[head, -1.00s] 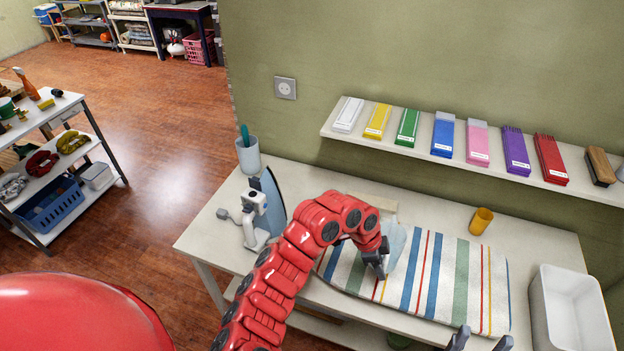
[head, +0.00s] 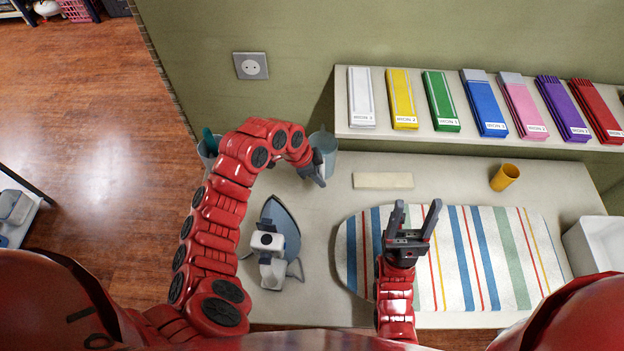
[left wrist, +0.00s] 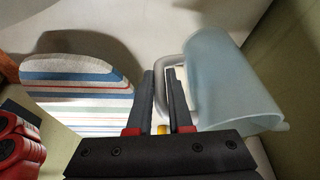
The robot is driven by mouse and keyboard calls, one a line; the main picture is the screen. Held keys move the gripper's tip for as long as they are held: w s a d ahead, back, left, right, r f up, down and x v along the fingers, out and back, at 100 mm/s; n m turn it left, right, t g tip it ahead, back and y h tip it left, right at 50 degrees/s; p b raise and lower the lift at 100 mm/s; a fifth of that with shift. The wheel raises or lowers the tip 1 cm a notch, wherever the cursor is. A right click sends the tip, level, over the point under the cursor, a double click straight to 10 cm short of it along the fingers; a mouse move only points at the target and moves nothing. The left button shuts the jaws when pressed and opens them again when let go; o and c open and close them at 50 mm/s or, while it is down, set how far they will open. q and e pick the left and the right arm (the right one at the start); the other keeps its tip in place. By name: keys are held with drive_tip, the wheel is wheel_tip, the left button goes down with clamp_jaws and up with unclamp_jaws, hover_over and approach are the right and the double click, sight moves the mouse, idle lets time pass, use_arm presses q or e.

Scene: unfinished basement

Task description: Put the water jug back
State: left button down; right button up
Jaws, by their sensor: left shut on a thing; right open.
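The water jug (head: 325,143) is pale, translucent blue. It is at the back left of the table, near the wall and the left end of the shelf. My left gripper (head: 319,180) is shut on its handle. In the left wrist view the jug (left wrist: 232,82) is tilted in the picture, its grey handle between my fingers (left wrist: 163,90). I cannot tell whether its base touches the table. My right gripper (head: 415,222) is open and empty above the striped ironing mat (head: 505,255).
A cup (head: 207,152) is behind my left arm. A shelf (head: 350,141) with coloured packs overhangs the back. A white basin (head: 590,243) is right.

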use_arm(q)
drive_tip(key=f, duration=0.3)
drive_tip(key=shift+s+d+b, duration=0.2)
drive_tip(key=shift+d+b, duration=0.1)
drive_tip(key=shift+b, duration=0.1)
wheel_tip(320, 180, down, 5)
drive_tip(key=shift+w+a+r+b, duration=0.1)
drive_tip(key=shift+a+r+b, duration=0.1)
drive_tip(key=shift+b, duration=0.8)
drive_tip(key=shift+r, duration=0.1)
drive_tip(key=shift+d, duration=0.1)
drive_tip(key=shift+f, duration=0.2)
drive_tip(key=c, duration=0.8)
unclamp_jaws()
drive_tip(key=shift+r, duration=0.1)
drive_tip(key=shift+c, duration=0.2)
drive_tip(key=shift+r, duration=0.1)
